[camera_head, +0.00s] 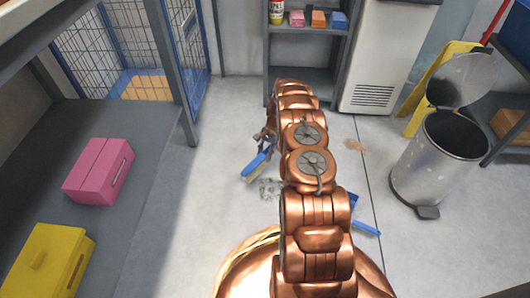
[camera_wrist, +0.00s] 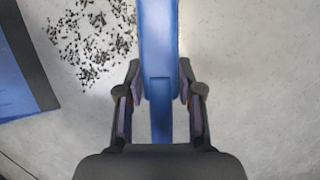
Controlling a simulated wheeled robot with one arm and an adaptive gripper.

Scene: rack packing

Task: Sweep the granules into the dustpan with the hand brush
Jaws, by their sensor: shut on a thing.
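My gripper (camera_head: 268,140) is low over the floor at the far end of my arm. It is shut on the blue handle of the hand brush (camera_head: 258,162), whose pale yellow bristles point down towards the floor. In the wrist view the brush handle (camera_wrist: 159,45) runs between the two fingers (camera_wrist: 160,88). The dark granules (camera_head: 270,188) lie scattered on the floor just beside the brush; they also show in the wrist view (camera_wrist: 92,38). The blue dustpan (camera_head: 364,229) lies on the floor to the right, mostly hidden behind my arm. A blue, dark-edged part of it shows in the wrist view (camera_wrist: 18,75).
A metal pedal bin (camera_head: 435,165) with its lid up stands at the right. A yellow floor sign (camera_head: 425,92) leans behind it. A grey bench (camera_head: 135,215) with pink and yellow boxes lines the left. A shelf and a white cabinet (camera_head: 385,60) stand at the back.

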